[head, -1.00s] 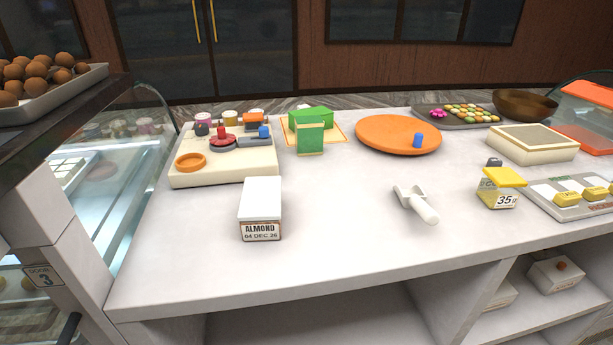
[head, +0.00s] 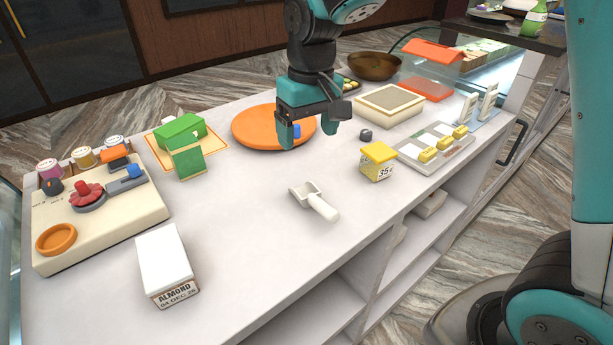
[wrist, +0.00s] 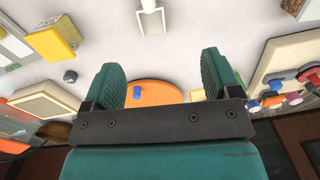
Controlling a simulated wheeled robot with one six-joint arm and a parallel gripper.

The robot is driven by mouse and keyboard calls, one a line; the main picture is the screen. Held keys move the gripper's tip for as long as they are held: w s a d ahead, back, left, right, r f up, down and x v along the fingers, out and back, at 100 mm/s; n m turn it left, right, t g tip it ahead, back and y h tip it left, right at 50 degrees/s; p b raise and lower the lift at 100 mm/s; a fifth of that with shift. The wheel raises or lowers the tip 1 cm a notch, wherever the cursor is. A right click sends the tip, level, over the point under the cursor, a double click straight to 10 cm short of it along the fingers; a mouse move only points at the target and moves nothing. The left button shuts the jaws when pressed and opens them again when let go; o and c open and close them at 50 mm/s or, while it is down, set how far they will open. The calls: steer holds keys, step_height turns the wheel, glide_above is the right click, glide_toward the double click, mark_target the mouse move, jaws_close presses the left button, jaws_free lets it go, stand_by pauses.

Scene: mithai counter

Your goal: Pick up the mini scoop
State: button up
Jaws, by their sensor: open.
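The white mini scoop (head: 315,201) lies on the counter near its front edge in the head view, its handle pointing toward the front right. In the wrist view the scoop (wrist: 151,20) shows at the top middle, partly cut off by the frame edge. My gripper (head: 307,142) is open and empty. It hangs above the counter, over the front of the orange round plate in the picture, behind the scoop and apart from it. In the wrist view the two fingers (wrist: 167,85) stand wide apart with the scoop beyond them.
A yellow-lidded box (head: 377,162) stands right of the scoop, with a small dark block (head: 366,135) behind it. The orange plate (head: 258,130) holds a blue piece. A white almond box (head: 165,262) stands front left. Counter around the scoop is clear.

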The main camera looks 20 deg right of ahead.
steer(key=w, duration=0.2)
steer(key=p, duration=0.3)
glide_toward(309, 193)
steer(key=shift+s+a+f+m, duration=0.3)
steer(key=shift+s+a+f, duration=0.55)
steer(key=shift+s+f, duration=0.15)
steer(key=shift+s+d+f+p, duration=0.1)
steer(key=shift+f+p, duration=0.5)
steer(key=shift+f, duration=0.8)
steer(key=shift+s+d+f+p, duration=0.1)
steer(key=shift+f+p, duration=0.45)
steer(key=shift+f, duration=0.9)
steer(key=c, duration=1)
steer(key=shift+r, duration=0.1)
